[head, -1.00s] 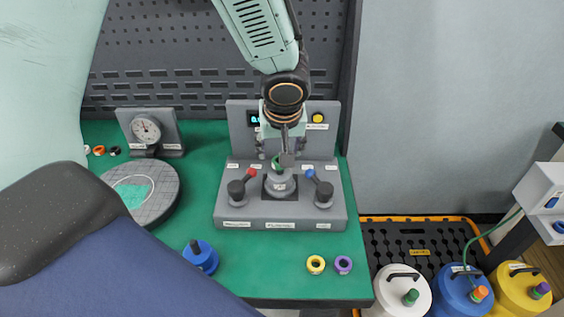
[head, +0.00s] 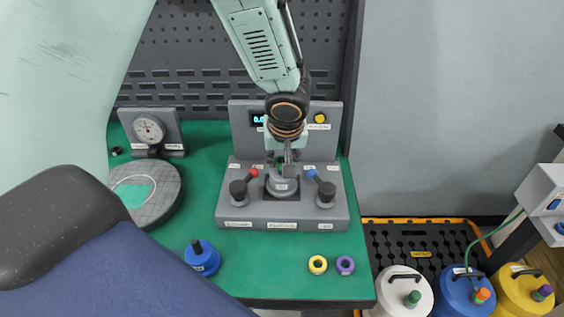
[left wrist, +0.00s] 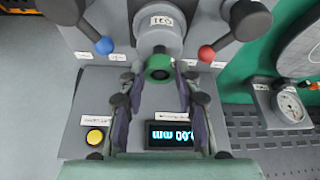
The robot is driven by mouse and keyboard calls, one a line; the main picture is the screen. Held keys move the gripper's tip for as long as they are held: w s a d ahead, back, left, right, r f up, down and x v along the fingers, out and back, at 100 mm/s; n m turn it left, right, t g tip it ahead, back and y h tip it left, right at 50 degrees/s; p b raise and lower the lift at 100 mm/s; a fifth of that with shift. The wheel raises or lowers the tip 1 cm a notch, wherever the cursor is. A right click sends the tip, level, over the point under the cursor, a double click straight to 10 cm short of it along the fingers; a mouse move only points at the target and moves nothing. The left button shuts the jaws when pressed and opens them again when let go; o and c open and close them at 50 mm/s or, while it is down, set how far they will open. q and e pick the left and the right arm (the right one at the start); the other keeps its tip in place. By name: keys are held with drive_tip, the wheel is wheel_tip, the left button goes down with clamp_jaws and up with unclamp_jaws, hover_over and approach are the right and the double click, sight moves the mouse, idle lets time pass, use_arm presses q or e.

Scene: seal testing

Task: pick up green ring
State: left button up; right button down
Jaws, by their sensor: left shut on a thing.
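The green ring (left wrist: 159,67) sits at the dark-centred top of the grey central post (left wrist: 160,38) of the test fixture. In the left wrist view it lies between the fingertips of my left gripper (left wrist: 159,72), which is shut on it. In the head view the left gripper (head: 284,162) reaches down to the post, and its fingers hide most of the ring. I cannot tell whether the ring is lifted off the post. My right gripper is not in view.
Red-knobbed (head: 241,187) and blue-knobbed (head: 324,190) levers flank the post. A lit display (left wrist: 172,134) stands behind. Yellow (head: 317,264) and purple (head: 345,265) rings lie in front. A blue handled piece (head: 202,258), dial gauge (head: 149,128) and round plate (head: 165,205) are left.

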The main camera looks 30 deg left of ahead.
use_arm(q)
drive_tip(key=shift+c, duration=1.3)
drive_tip(key=shift+r, duration=0.1)
wheel_tip(320, 180, up, 9)
drive_tip(key=p, duration=0.3)
wheel_tip(320, 180, down, 5)
drive_tip(key=shift+s+f+p, duration=0.1)
drive_tip(key=shift+p, duration=0.25)
drive_tip(key=shift+f+b, duration=0.6)
drive_tip(key=shift+f, duration=0.5)
